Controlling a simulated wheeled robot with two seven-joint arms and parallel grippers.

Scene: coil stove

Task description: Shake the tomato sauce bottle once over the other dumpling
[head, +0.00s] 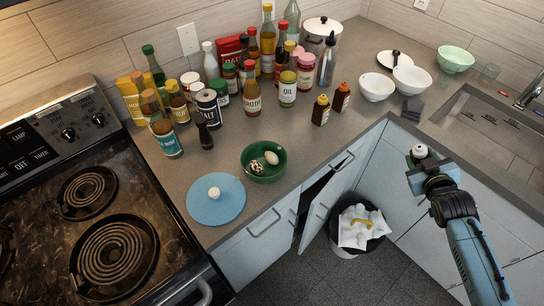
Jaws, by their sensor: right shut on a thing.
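My right gripper (430,176) is shut on a small bottle (419,152), at the right in front of the counter edge. A green bowl (246,172) on the counter, well to the left of the gripper, holds two small rounded pieces. One piece is pale and plain (271,158); the other is whitish with dark speckles (257,168). I cannot tell for sure that they are dumplings. My left gripper is not in view.
A blue lid (215,205) lies left of the bowl, beside the coil stove (115,250). Several bottles and jars (252,99) crowd the counter behind. White bowls (376,87) stand at the back right. A cabinet door (318,215) hangs open near a bin (345,250).

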